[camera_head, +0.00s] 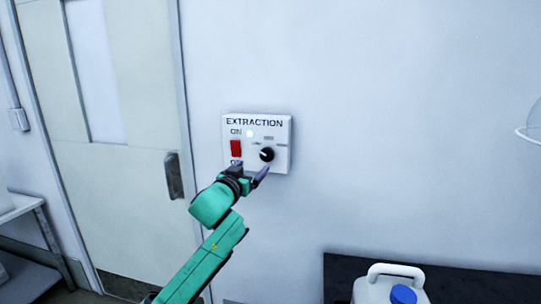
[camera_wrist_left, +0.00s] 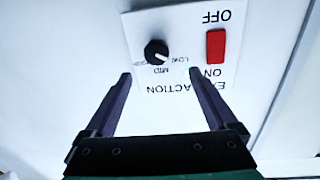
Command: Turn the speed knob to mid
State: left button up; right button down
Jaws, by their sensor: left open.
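The black speed knob (camera_head: 267,154) sits on the white EXTRACTION panel (camera_head: 281,130) on the wall. The knob also shows in the left wrist view (camera_wrist_left: 156,52), where the panel appears upside down. Its white mark seems to point toward the LOW label, with MID beside it. My left gripper (camera_head: 252,169) is open and empty, just in front of the panel's lower part. In the left wrist view its two fingers (camera_wrist_left: 160,76) are spread, with the knob beyond and between their tips, apparently not touched. My right gripper is not in view.
A red rocker switch (camera_head: 236,149) sits left of the knob, near a pale green light (camera_head: 250,134). A door with a dark handle (camera_head: 174,175) is at the left. A white jug with a blue cap (camera_head: 403,294) stands at the lower right. The wall around the panel is bare.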

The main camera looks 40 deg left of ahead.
aim_at(266, 156)
pick_arm(q)
jog(key=p+x, duration=0.1)
jog(key=x, duration=0.5)
jog(key=p+x, duration=0.1)
jog(key=x, duration=0.2)
jog(key=shift+w+d+r+p, duration=0.25)
jog(key=shift+w+p, duration=0.1)
jog(key=shift+w, duration=0.15)
jog(key=shift+w+a+f, duration=0.25)
jog(key=shift+w+a, duration=0.1)
jog(key=shift+w, duration=0.05)
jog(key=shift+d, duration=0.1)
jog(key=shift+c, duration=1.2)
jog(key=c, duration=1.1)
